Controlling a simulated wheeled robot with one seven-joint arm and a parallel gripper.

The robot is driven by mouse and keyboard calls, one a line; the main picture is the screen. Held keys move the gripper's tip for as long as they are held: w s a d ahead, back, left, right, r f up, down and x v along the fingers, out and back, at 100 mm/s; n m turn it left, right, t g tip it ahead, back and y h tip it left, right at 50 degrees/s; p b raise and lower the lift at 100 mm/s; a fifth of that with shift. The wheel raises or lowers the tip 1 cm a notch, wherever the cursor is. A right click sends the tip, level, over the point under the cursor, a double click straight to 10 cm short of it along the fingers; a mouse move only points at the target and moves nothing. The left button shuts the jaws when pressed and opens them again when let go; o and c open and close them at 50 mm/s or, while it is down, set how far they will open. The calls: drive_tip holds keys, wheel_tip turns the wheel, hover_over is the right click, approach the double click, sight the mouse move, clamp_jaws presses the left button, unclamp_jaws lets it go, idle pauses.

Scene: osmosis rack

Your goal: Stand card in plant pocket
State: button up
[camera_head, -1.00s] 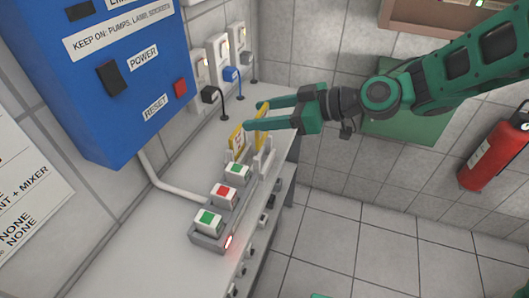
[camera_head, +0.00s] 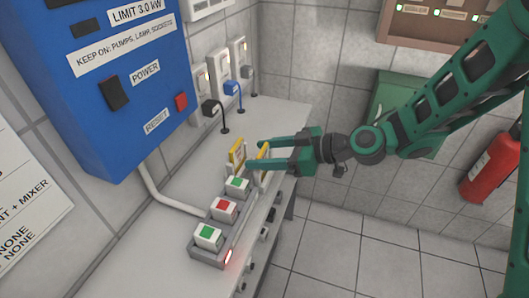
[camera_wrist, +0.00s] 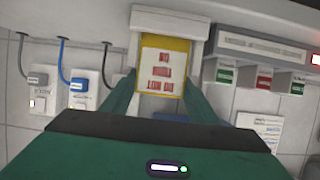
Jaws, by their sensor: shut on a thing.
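My gripper (camera_head: 256,154) is shut on a yellow-edged card (camera_head: 263,150). In the wrist view the card (camera_wrist: 162,68) is between my two green fingers, with red lettering upside down on a white face. A white pocket (camera_wrist: 168,22) is at the card's lower end; the card appears to be at or inside its mouth, but how deep I cannot tell.
A grey box with green and red switches (camera_head: 223,211) is close in front on the narrow shelf (camera_head: 172,185). Sockets with plugs (camera_head: 215,108) and a blue power box (camera_head: 110,80) are on the wall. The shelf's right edge drops to open floor.

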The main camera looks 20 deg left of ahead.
drive_tip(key=shift+f, duration=0.1)
drive_tip(key=o, duration=1)
drive_tip(key=shift+o, duration=0.2)
drive_tip(key=v, duration=1)
drive_tip(key=shift+d, duration=0.35)
drive_tip(key=shift+s, duration=0.1)
